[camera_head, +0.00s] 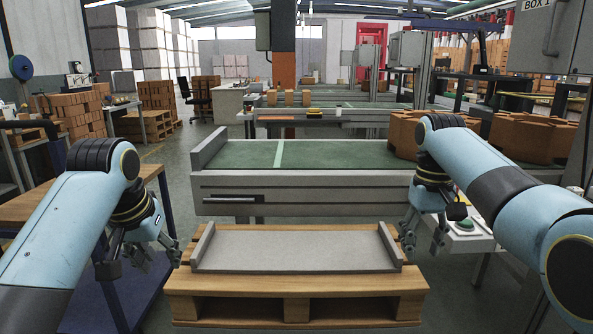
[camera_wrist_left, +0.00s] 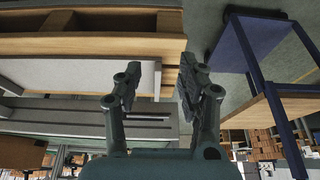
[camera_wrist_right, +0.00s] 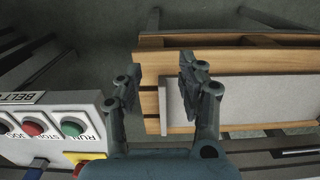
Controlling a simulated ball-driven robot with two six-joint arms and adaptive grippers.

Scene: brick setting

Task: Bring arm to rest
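My left gripper (camera_head: 158,254) hangs at the left of the pallet in the head view. In the left wrist view its fingers (camera_wrist_left: 158,88) are apart with nothing between them. My right gripper (camera_head: 424,240) hangs at the right end of the pallet. In the right wrist view its fingers (camera_wrist_right: 160,85) are apart and empty. A grey tray (camera_head: 295,251) with raised end walls lies on the wooden pallet (camera_head: 297,308) between the two grippers. The tray is empty.
A conveyor with a green belt (camera_head: 350,153) stands behind the pallet, with brown bricks (camera_head: 533,138) on its right. A button panel (camera_head: 463,236) stands close to my right gripper; it also shows in the right wrist view (camera_wrist_right: 50,128). A wooden-topped table (camera_head: 45,205) is at the left.

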